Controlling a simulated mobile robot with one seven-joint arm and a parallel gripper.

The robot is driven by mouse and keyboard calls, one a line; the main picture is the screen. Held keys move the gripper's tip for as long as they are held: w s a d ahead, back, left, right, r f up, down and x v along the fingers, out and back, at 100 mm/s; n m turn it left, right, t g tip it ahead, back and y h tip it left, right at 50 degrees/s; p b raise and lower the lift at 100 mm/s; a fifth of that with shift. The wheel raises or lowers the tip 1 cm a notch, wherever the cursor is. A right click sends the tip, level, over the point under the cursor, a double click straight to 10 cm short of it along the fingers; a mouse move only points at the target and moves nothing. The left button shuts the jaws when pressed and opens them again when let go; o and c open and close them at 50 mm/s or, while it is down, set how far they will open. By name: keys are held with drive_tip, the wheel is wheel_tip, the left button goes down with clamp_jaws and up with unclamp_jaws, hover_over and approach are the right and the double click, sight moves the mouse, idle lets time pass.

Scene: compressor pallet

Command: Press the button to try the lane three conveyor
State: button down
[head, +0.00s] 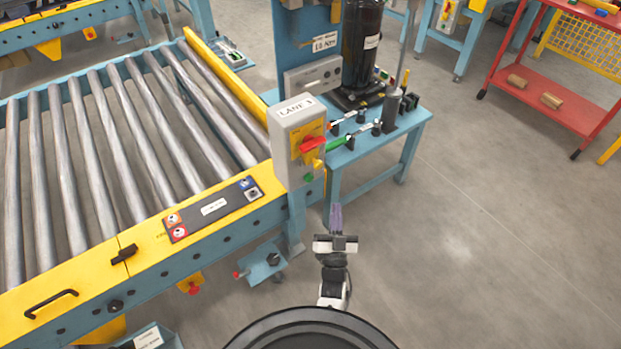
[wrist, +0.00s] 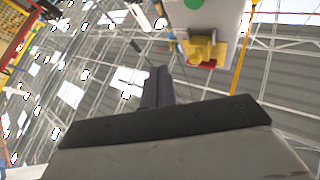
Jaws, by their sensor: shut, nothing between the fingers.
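A grey control box labelled LANE 3 (head: 293,118) stands at the conveyor's right corner. Its front has a red rotary handle (head: 312,144) on a yellow plate, with a small yellow block (head: 318,163) at the handle. A green button (head: 309,178) sits low on the box. In the wrist view the green button (wrist: 193,4) is at the top edge, beside the yellow block (wrist: 205,50). My gripper (head: 336,208) is shut and empty, in front of and below the box, apart from it. Its purple fingers also show in the wrist view (wrist: 158,75).
A blue bench (head: 400,140) behind the box carries tools and a black cylinder (head: 361,45). A red cart (head: 560,95) stands far right. The right floor is clear.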

drive_tip(key=shift+a, duration=0.1)
drive_tip(key=b, duration=0.3)
approach(313, 177)
wheel_tip(313, 177, up, 3)
drive_tip(key=w+d, duration=0.2)
drive_tip(key=w, duration=0.1)
drive_tip(key=shift+w+a+b, duration=0.35)
drive_tip(key=shift+w+b, duration=0.15)
drive_tip(key=shift+w, duration=0.15)
drive_tip(key=shift+r, duration=0.1)
idle(1.1)
drive_tip(key=shift+w+a+b, duration=0.25)
drive_tip(key=shift+w+b, duration=0.1)
drive_tip(key=shift+b, duration=0.1)
drive_tip(key=shift+w+a+b, duration=0.3)
drive_tip(key=shift+w+b, duration=0.15)
drive_tip(key=shift+b, duration=0.05)
idle(0.6)
drive_tip(key=shift+s+d+p, duration=0.3)
drive_tip(key=shift+s+d, duration=0.25)
drive_tip(key=shift+s, duration=0.25)
